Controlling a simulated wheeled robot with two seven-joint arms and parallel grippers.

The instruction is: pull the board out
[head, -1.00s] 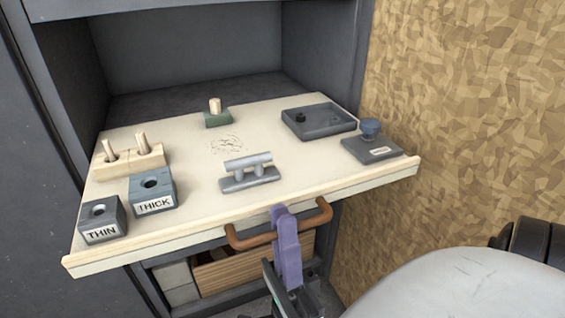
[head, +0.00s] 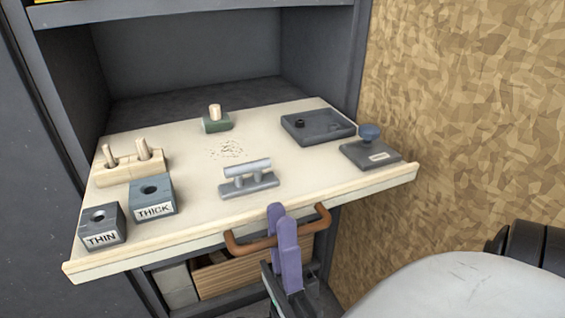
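The board (head: 200,240) is a pale wooden slab that sticks out of the dark cabinet and carries several small items. Its rear part lies inside the cabinet opening. A copper-brown bar handle (head: 248,248) is fixed to its front edge. My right gripper (head: 281,225) has purple fingers at the middle of this handle, one nearer to me and one behind it. The fingers look slightly parted around the bar, and the front finger hides part of it. My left gripper is not in view.
The THIN block (head: 103,238), THICK block (head: 155,209), peg holder (head: 118,172), grey bar piece (head: 250,187), green block with peg (head: 216,126), dark tray (head: 340,132) and knobbed block (head: 370,158) stand on the board. A patterned tan wall (head: 470,130) is close at right.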

